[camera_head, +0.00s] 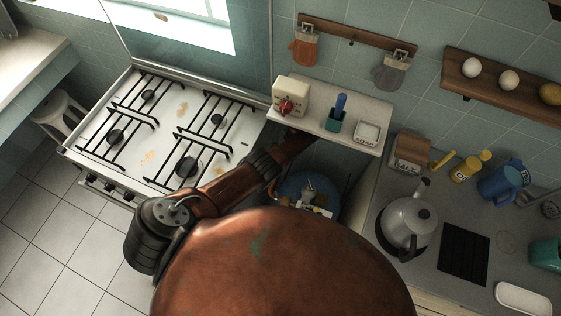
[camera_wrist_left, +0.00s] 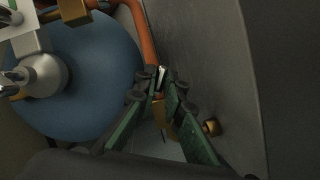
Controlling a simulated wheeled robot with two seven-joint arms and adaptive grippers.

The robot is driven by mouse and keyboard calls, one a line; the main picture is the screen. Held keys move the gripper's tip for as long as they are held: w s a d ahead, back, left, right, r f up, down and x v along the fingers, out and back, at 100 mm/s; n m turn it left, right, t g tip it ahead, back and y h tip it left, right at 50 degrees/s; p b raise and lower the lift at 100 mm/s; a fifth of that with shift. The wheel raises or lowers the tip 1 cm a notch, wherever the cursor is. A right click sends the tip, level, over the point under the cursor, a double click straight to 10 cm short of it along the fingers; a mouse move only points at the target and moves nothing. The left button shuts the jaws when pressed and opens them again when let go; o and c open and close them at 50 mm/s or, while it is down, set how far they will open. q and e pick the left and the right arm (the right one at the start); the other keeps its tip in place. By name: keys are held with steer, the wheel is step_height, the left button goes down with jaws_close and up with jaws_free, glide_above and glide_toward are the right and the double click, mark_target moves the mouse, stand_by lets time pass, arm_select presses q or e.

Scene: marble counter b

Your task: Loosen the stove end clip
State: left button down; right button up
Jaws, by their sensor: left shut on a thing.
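In the left wrist view my left gripper (camera_wrist_left: 160,84) has its green fingers closed in at the tips. They are shut on a small silvery metal clip (camera_wrist_left: 161,74), which I take to be the stove end clip. The orange hose (camera_wrist_left: 146,40) comes down from the top to the fingertips. A brass fitting (camera_wrist_left: 211,127) sticks out from the grey stove side panel (camera_wrist_left: 215,60), right of the fingers. Another brass piece (camera_wrist_left: 161,118) shows between the fingers. In the head view my left arm reaches under the wall shelf, and its gripper is hidden there. My right gripper is not in view.
The blue gas cylinder (camera_wrist_left: 105,75) stands close left of the fingers, with a grey valve (camera_wrist_left: 42,74) on top. The gap to the stove panel is narrow. In the head view the stove (camera_head: 170,130) is left, the shelf (camera_head: 350,115) above, and a kettle (camera_head: 408,222) on the right counter.

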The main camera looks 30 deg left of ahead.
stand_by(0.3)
arm_select(q)
steer(key=c, duration=2)
jaws_free()
